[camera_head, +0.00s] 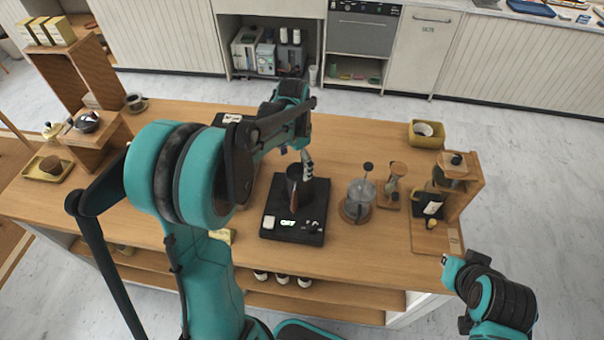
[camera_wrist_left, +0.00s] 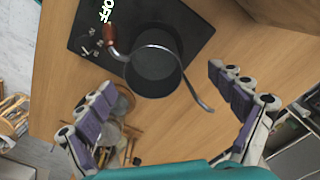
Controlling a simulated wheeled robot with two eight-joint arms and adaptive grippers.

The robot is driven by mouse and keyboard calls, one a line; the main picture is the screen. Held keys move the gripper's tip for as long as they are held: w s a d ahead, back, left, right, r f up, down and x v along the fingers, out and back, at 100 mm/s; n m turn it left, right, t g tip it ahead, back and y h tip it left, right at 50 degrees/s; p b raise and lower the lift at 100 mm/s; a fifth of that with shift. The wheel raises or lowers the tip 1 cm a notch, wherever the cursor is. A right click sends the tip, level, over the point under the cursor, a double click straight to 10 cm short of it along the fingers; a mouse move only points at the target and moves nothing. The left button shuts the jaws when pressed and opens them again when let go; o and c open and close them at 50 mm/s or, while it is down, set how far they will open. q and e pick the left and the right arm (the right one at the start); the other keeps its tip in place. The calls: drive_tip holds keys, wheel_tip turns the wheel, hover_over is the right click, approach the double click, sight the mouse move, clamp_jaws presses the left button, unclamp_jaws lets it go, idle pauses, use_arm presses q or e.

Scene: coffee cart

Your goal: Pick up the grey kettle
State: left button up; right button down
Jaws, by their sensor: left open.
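The grey kettle (camera_head: 293,184) stands upright on a black hot plate (camera_head: 268,231) marked "OFF" on the wooden counter. The left wrist view shows the kettle (camera_wrist_left: 153,74) from above, with a wooden-tipped handle at one side and a thin curved spout at the other. My left gripper (camera_head: 307,163) is just behind the kettle in the head view. In the left wrist view its fingers (camera_wrist_left: 160,86) are spread wide, the kettle lying beyond and between them, with nothing held. The end of my right arm (camera_head: 455,270) is off the counter's right front edge, its fingers unclear.
A glass press (camera_head: 358,199) and a wooden-topped grinder (camera_head: 393,181) stand right of the hot plate. A wooden stand (camera_head: 467,178) and a yellow tray (camera_head: 420,138) are farther right. Bare counter lies behind the kettle. My left arm hides part of the counter's left side.

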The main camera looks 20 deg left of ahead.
use_arm(q)
drive_tip(key=shift+a+f, duration=0.1)
drive_tip(key=shift+f, duration=0.25)
drive_tip(key=f, duration=0.2)
drive_tip(key=f+b, duration=0.1)
drive_tip(key=f, duration=0.1)
drive_tip(key=d+f+b, duration=0.1)
drive_tip(key=f, duration=0.2)
drive_tip(key=shift+s, duration=0.3)
drive_tip(key=c, duration=1.7)
